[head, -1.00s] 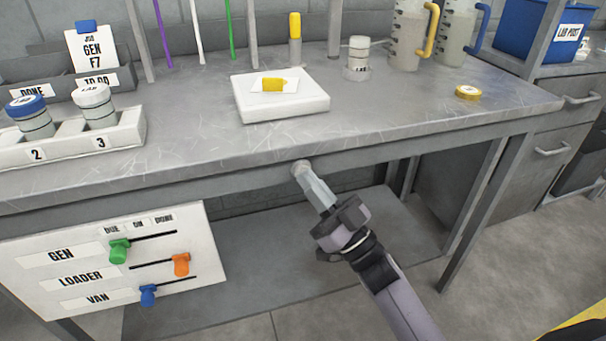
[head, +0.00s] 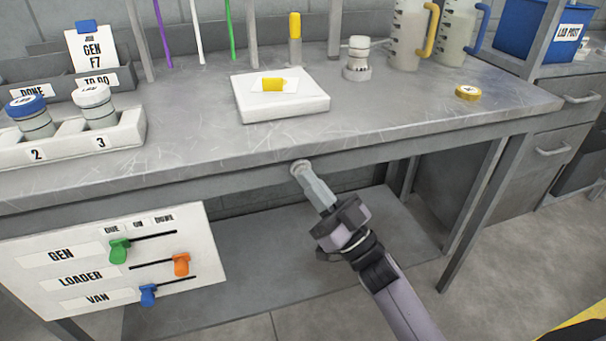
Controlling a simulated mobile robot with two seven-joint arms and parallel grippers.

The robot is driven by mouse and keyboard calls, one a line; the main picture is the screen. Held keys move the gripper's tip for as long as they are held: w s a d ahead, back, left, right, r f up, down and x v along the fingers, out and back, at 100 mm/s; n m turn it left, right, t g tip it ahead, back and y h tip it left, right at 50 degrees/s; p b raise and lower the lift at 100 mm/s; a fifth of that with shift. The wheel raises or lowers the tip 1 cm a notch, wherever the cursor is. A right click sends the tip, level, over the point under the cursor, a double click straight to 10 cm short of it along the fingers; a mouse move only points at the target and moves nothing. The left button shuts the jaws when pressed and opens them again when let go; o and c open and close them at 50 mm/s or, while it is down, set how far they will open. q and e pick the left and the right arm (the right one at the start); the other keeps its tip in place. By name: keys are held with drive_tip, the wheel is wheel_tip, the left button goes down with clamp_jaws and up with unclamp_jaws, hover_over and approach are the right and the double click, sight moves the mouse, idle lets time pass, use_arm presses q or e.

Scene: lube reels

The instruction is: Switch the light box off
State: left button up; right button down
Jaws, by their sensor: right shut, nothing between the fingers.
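The white light box (head: 282,110) stands on the bench top, with a small card and a yellow piece (head: 273,84) on it. I cannot tell for sure whether its top is lit. A small round knob or button (head: 299,165) sits on the bench's front edge below the box. My right gripper (head: 305,172) is shut and empty, its fingertips at this knob and partly covering it. They appear to touch it. My left gripper is not in view.
A board with green, orange and blue sliders (head: 75,258) hangs at the lower left. A rack (head: 128,133) with lidded jars stands above it. A small jar (head: 357,60), jugs (head: 408,35) and a yellow lid (head: 467,92) are on the bench.

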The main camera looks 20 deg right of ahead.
drive_tip(key=shift+w+r, duration=0.15)
drive_tip(key=shift+w, duration=0.25)
drive_tip(key=shift+s, duration=0.1)
idle(0.4)
drive_tip(key=s+p, duration=0.3)
drive_tip(key=s, duration=0.3)
drive_tip(key=shift+f, duration=0.2)
drive_tip(key=shift+d, duration=0.1)
